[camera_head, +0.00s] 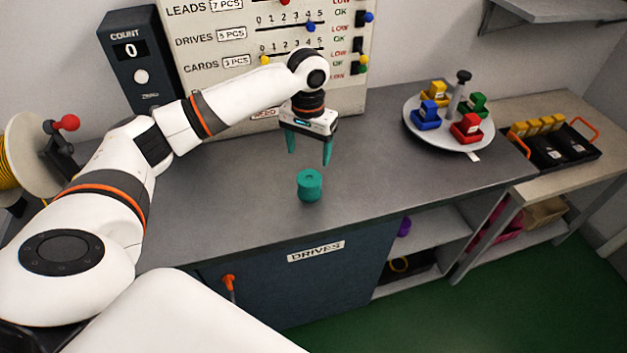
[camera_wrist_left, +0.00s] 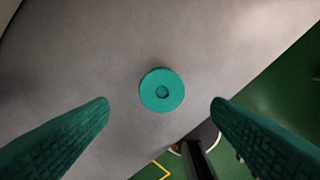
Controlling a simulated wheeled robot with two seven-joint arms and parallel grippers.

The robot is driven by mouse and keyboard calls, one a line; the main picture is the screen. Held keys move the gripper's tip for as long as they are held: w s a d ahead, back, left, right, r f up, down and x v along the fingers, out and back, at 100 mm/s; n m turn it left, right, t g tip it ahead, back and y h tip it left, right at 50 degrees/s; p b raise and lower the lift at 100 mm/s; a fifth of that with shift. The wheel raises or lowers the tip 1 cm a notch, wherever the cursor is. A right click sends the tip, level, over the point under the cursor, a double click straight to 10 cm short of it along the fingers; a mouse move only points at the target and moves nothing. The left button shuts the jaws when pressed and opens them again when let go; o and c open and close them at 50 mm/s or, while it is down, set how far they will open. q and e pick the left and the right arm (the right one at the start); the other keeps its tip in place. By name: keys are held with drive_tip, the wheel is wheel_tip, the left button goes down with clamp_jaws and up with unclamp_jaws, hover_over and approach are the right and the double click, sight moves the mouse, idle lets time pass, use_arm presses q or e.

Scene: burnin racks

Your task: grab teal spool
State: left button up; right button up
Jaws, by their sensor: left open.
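The teal spool (camera_head: 309,186) stands upright on the grey counter (camera_head: 230,200), near its front edge. My left gripper (camera_head: 309,162) is open and empty, with its teal fingers pointing down above and slightly behind the spool in the head view. My right gripper does not show.
A round tray (camera_head: 412,112) with coloured blocks and a central post stands to the right. A black bin (camera_head: 582,150) sits farther right. A counter box (camera_head: 133,55) and a slider board (camera_head: 215,55) stand behind. A cable reel (camera_head: 25,140) is at left. The counter around the spool is clear.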

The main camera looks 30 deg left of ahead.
sight(309, 178)
use_arm(q)
drive_tip(key=f, duration=0.3)
drive_tip(key=f+p, duration=0.1)
drive_tip(key=f, duration=0.1)
drive_tip(key=shift+s, duration=0.35)
drive_tip(key=shift+w+f+p, duration=0.15)
drive_tip(key=shift+f+p, duration=0.15)
drive_tip(key=shift+f, duration=0.35)
wheel_tip(309, 178, down, 4)
drive_tip(key=shift+d+r+p, duration=0.15)
drive_tip(key=shift+r+p, duration=0.05)
drive_tip(key=shift+p, duration=0.35)
drive_tip(key=shift+f, duration=0.45)
drive_tip(key=c, duration=1)
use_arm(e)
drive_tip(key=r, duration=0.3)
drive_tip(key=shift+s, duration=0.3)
use_arm(q)
drive_tip(key=shift+r, duration=0.1)
